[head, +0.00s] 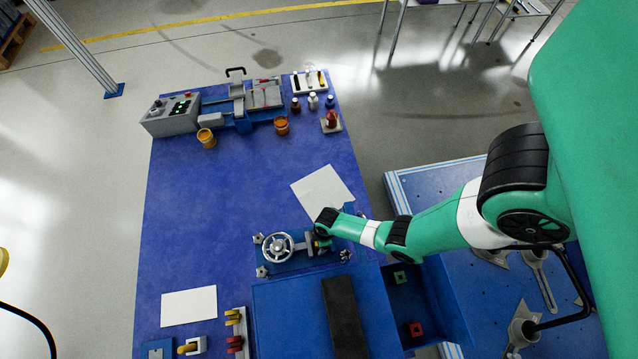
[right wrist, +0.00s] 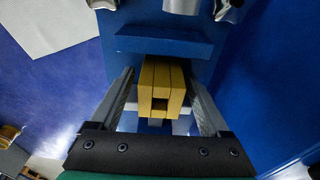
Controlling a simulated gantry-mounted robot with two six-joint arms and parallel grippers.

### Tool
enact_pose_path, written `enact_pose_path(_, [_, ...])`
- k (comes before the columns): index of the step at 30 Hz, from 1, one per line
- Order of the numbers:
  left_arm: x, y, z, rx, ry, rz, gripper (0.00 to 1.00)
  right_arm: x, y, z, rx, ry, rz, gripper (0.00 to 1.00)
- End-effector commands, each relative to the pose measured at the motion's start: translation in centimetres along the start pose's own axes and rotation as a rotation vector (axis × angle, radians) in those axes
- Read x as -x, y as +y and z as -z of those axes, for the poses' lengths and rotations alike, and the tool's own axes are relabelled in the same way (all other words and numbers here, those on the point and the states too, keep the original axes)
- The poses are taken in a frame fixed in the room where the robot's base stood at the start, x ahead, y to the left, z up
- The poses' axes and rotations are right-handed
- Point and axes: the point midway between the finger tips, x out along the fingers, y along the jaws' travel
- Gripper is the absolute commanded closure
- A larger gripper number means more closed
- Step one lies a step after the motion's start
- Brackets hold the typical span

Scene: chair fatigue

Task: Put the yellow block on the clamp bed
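The yellow block (right wrist: 161,88) shows in the right wrist view between the two fingers of my right gripper (right wrist: 160,75). The fingers flank the block closely; whether they press on it is unclear. The block has a square notch facing the camera. In the head view my right gripper (head: 321,242) is low over the clamp with the handwheel (head: 278,246), and the block is mostly hidden by the wrist. A blue ledge (right wrist: 163,42) lies just beyond the block. I cannot tell whether the block rests on the clamp bed. My left gripper is not in view.
White sheets lie behind the clamp (head: 318,190) and at the front left (head: 189,306). A blue bin (head: 430,300) with a green and a red block stands right of the clamp. A grey control box (head: 170,116) stands at the back. The table's middle left is clear.

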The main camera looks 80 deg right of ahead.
Motion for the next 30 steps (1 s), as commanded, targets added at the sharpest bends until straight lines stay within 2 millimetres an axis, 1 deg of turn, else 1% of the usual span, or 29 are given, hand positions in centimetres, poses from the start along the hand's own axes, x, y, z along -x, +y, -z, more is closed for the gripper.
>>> enact_pose_path(7, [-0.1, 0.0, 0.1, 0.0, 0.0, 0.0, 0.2, 0.1, 0.0, 0.0, 0.0, 0.0, 0.0, 0.2])
enact_pose_path(11, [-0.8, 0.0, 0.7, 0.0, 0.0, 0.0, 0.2, 1.1, 0.0, 0.1, 0.0, 0.0, 0.0, 0.2])
enact_pose_path(14, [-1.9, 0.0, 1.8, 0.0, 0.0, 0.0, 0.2, 2.7, 0.0, 0.1, -0.001, 0.0, 0.0, 0.2])
enact_pose_path(24, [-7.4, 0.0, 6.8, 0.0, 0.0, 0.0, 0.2, 10.2, 0.0, 0.2, -0.001, 0.0, 0.0, 0.2])
enact_pose_path(27, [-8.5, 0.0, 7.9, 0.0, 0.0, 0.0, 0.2, 11.7, 0.0, 0.1, -0.001, 0.0, 0.0, 0.2])
enact_pose_path(30, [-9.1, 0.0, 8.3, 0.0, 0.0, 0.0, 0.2, 12.4, 0.0, 0.1, -0.001, 0.0, 0.0, 0.2])
